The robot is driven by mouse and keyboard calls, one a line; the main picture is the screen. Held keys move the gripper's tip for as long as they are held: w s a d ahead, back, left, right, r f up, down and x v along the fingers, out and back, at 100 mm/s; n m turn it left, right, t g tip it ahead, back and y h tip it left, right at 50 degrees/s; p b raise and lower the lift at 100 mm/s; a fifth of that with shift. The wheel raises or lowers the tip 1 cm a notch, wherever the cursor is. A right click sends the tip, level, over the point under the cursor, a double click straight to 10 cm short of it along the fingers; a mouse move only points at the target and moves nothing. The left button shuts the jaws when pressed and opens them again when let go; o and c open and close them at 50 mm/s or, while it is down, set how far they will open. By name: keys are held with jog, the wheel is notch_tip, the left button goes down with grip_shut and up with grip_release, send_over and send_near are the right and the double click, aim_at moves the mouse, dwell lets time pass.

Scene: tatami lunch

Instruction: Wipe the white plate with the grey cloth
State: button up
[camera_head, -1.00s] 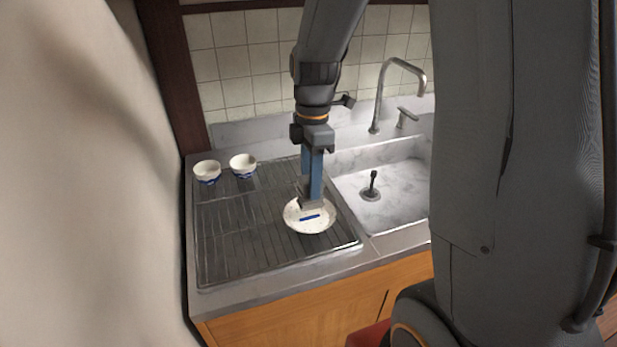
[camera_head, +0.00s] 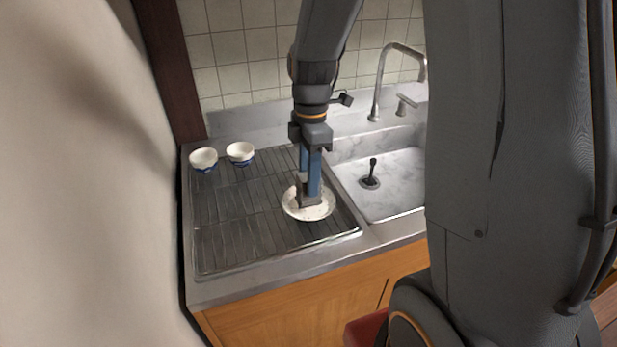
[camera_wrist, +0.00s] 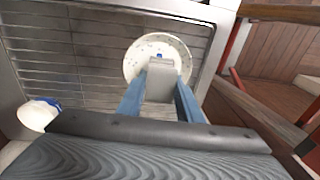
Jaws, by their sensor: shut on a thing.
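The white plate (camera_head: 322,211) with small specks lies on the drying rack beside the sink. It also shows in the wrist view (camera_wrist: 140,57), with a small blue mark near its middle. My gripper (camera_head: 309,197) points down over the plate, its blue fingers shut on the grey cloth (camera_wrist: 160,80). The cloth is a small folded piece between the fingertips, low at the plate and seemingly touching it. The cloth and fingers hide part of the plate.
Two white and blue bowls, one at the left (camera_head: 203,159) and one beside it (camera_head: 240,153), stand at the back of the drying rack (camera_head: 225,215). The sink (camera_head: 395,180) with its faucet (camera_head: 385,75) lies to the right. The rack's front left is clear.

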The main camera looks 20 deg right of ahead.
jog(key=shift+f+b, duration=0.3)
jog(key=shift+f, duration=0.45)
dwell(0.8)
jog(key=n+p, duration=0.2)
jog(key=n, duration=0.3)
jog(key=shift+a+r, duration=0.1)
jog(key=shift+a, duration=0.05)
jog(key=shift+n+h, duration=0.4)
jog(key=shift+n, duration=0.6)
jog(key=shift+p, duration=0.3)
